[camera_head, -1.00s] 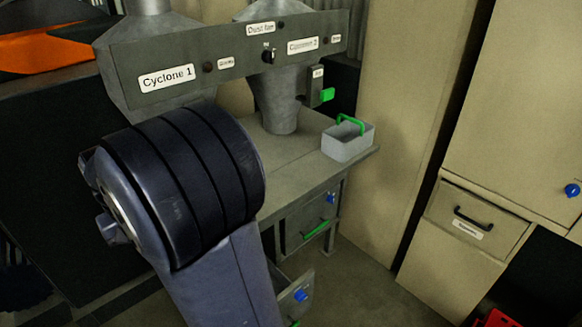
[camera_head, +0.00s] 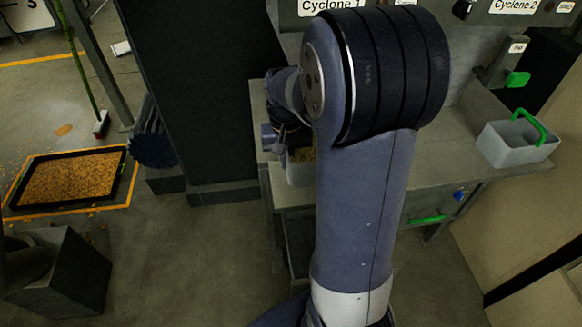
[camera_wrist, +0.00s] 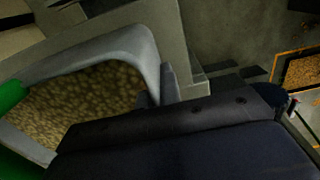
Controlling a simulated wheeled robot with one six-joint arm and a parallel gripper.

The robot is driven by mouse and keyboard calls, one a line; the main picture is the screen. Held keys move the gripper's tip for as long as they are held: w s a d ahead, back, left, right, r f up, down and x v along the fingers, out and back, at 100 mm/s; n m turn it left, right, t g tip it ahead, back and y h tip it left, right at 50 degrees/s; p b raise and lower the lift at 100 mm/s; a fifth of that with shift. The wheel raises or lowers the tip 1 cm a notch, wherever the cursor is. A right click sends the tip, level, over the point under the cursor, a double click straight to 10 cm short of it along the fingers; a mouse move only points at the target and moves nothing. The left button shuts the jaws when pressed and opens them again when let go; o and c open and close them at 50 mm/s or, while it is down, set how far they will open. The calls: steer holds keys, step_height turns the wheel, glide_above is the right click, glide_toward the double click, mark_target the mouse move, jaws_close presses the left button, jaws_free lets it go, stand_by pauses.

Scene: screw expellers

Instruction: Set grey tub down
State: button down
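A grey tub full of brown pellets (camera_wrist: 155,45) fills the left of the wrist view, its green handle (camera_wrist: 10,95) at the left edge. My gripper (camera_wrist: 157,85) has one finger inside and one outside the tub's wall, closed on its rim. In the head view my gripper (camera_head: 284,138) is mostly hidden behind my arm, with a bit of the tub (camera_head: 299,176) showing below it at the left end of the grey bench (camera_head: 300,196). Whether the tub touches the bench is not clear.
A second grey tub (camera_head: 508,155) with a green handle stands on the bench's right end. The Cyclone panel (camera_head: 530,15) overhangs the bench. A black tray of pellets (camera_head: 72,178) lies on the floor at left. A dark panel (camera_head: 190,90) stands left of the bench.

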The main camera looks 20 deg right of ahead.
steer(key=shift+f, duration=2.1)
steer(key=shift+f, duration=0.1)
steer(key=shift+f, duration=0.15)
steer(key=c, duration=1.6)
jaws_free()
step_height(320, 180, up, 12)
steer(key=shift+r, duration=0.25)
